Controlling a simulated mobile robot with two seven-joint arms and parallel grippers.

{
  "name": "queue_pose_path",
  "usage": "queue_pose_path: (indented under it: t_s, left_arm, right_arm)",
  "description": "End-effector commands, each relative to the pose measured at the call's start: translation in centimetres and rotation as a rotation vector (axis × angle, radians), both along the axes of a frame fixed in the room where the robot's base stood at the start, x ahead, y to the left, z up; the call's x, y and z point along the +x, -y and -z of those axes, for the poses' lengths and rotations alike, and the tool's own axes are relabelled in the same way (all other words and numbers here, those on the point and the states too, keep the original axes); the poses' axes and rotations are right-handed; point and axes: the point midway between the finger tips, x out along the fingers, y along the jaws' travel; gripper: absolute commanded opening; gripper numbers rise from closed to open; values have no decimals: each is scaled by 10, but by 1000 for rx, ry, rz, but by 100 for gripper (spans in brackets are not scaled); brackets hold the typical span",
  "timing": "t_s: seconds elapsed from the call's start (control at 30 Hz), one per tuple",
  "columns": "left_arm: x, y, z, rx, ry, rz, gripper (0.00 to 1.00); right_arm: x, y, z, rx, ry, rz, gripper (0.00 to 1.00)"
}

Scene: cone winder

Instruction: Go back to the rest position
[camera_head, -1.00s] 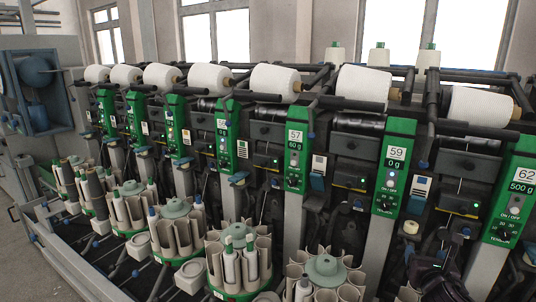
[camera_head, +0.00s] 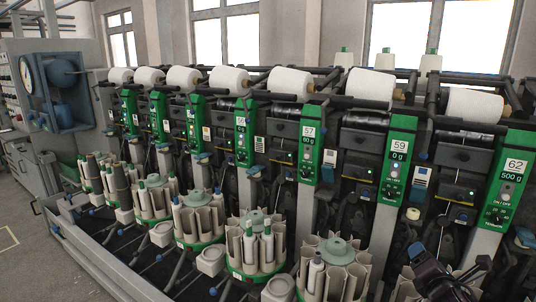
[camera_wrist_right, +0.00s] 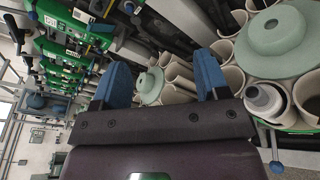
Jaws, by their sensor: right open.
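My right gripper (camera_head: 440,277) is a dark shape at the lower right of the head view, in front of the winder. In the right wrist view its two blue fingers (camera_wrist_right: 160,78) are spread apart, with nothing held between them. Beyond them in that view are the cream tubes and round grey-green cap (camera_wrist_right: 275,38) of a bobbin magazine. A bobbin (camera_wrist_right: 266,97) stands in one tube, right of the fingers. My left gripper is in neither view.
The cone winder's green panels, such as number 59 (camera_head: 398,172), stand in a row. White cones (camera_head: 292,83) lie above them. Bobbin magazines (camera_head: 257,258) line the front. A cabinet with a round dial (camera_head: 28,75) stands left. Bare floor (camera_head: 35,265) is free at lower left.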

Motion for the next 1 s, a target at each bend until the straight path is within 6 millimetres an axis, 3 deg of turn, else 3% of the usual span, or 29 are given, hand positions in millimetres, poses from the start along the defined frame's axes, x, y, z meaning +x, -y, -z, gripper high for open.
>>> queue_pose_path:
  t_s: [0.27,0.53,0.67,0.8,1.0]
  left_arm:
    - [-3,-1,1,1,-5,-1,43]
    - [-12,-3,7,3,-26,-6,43]
    - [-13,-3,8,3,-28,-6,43]
    - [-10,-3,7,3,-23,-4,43]
    - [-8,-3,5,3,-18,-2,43]
  right_arm:
    - [-10,-31,13,635,105,-29,68]
    - [-52,-63,63,1333,111,35,68]
    - [-90,-80,99,1698,97,132,68]
    - [-145,-95,143,2036,89,296,68]
    - [-223,-106,194,2182,81,511,68]
